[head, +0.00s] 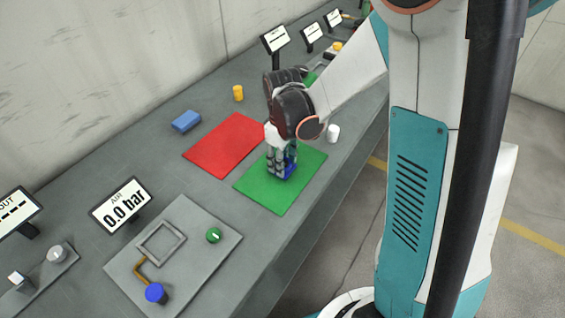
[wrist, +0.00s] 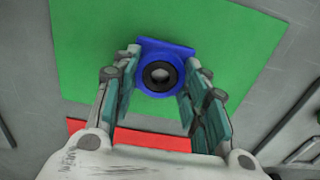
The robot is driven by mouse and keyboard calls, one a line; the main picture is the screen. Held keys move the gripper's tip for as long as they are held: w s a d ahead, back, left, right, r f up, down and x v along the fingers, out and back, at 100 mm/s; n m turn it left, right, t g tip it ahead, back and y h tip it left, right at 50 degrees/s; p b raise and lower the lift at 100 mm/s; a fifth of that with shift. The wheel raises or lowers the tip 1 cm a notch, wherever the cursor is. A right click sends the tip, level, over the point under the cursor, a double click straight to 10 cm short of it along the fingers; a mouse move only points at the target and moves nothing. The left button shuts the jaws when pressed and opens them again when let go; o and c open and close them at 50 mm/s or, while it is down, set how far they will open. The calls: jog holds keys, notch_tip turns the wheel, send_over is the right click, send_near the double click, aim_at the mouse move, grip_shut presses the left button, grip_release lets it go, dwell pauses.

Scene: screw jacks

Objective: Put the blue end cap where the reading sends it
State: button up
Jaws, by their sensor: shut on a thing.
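The blue end cap (wrist: 163,72) has a square flange and a dark ring around a central hole. My gripper (wrist: 160,75) is shut on it, one finger on each side, in the wrist view. In the head view my gripper (head: 284,170) points down over the green mat (head: 276,199), with the blue end cap (head: 290,172) between its fingers at or just above the mat; I cannot tell if it touches. The red mat (head: 216,145) lies beside the green one and is bare. A display labelled AIR (head: 122,205) reads 0.0 bar.
A blue block (head: 187,121) and a yellow cylinder (head: 238,93) stand behind the red mat. A white cylinder (head: 333,133) stands right of the green mat. A grey plate (head: 172,258) with a green knob (head: 214,235) and a blue knob (head: 155,293) lies in front.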

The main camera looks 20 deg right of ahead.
jog(key=shift+f, duration=0.2)
jog(key=o, duration=1.3)
notch_tip(320, 180, up, 12)
jog(key=p, duration=0.4)
jog(key=s+r+m+t, duration=0.7)
jog(key=s+r, duration=0.3)
jog(key=s, duration=0.5)
jog(key=shift+s+d+r, duration=0.3)
jog(key=shift+s+r, duration=0.05)
jog(key=shift+f+b, duration=0.55)
jog(key=shift+b, duration=0.05)
